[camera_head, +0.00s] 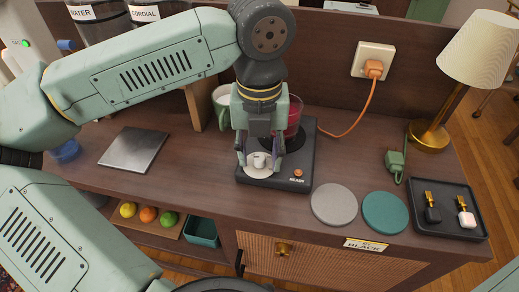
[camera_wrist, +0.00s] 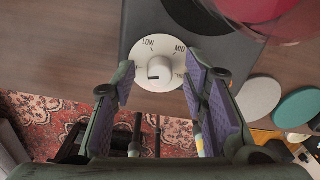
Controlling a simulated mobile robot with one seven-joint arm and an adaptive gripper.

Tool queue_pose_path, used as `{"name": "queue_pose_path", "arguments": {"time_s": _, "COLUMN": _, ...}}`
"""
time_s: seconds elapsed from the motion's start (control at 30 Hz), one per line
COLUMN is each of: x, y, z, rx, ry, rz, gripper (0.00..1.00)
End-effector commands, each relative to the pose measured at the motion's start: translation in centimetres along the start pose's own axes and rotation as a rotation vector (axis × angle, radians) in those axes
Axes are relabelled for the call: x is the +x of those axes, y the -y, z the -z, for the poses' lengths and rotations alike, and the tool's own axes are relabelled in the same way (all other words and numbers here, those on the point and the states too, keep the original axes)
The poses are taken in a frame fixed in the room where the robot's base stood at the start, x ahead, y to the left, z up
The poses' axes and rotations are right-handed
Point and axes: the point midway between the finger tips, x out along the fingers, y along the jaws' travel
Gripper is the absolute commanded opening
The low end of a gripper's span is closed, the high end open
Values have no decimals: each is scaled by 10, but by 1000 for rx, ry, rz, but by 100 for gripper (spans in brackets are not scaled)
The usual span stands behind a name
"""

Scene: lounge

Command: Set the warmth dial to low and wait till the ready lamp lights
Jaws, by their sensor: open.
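The black warmer (camera_head: 247,176) stands on the sideboard, with a glass of red drink (camera_head: 293,118) on its plate, partly hidden by my gripper. Its white warmth dial (camera_head: 250,171) is at the front; the wrist view shows the dial face (camera_wrist: 178,53) with LOW and MID marks and a raised knob (camera_wrist: 160,70). I cannot tell surely where the knob points. My gripper (camera_head: 259,158) is open, its fingers on either side of the knob, with gaps visible in the wrist view (camera_wrist: 158,82). The ready lamp (camera_head: 298,173) looks orange; I cannot tell whether it is lit.
An orange plug (camera_head: 374,68) sits in the wall socket with its cord running towards the warmer. Grey (camera_head: 334,204) and teal (camera_head: 385,212) coasters, a black tray (camera_head: 448,222) and a lamp (camera_head: 430,135) are at right.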

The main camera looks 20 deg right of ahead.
Motion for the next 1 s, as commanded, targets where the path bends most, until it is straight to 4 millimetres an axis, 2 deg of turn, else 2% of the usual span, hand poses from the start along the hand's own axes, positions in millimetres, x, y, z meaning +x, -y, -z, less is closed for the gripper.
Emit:
{"name": "queue_pose_path", "arguments": {"time_s": 0.2, "x": 0, "y": 0, "z": 0, "rx": 0, "ry": 0, "rz": 0, "gripper": 40}}
{"name": "queue_pose_path", "arguments": {"time_s": 0.8, "x": 0, "y": 0, "z": 0, "rx": 0, "ry": 0, "rz": 0, "gripper": 0}}
{"name": "queue_pose_path", "arguments": {"time_s": 1.0, "x": 0, "y": 0, "z": 0, "rx": 1, "ry": 0, "rz": 1, "gripper": 0}}
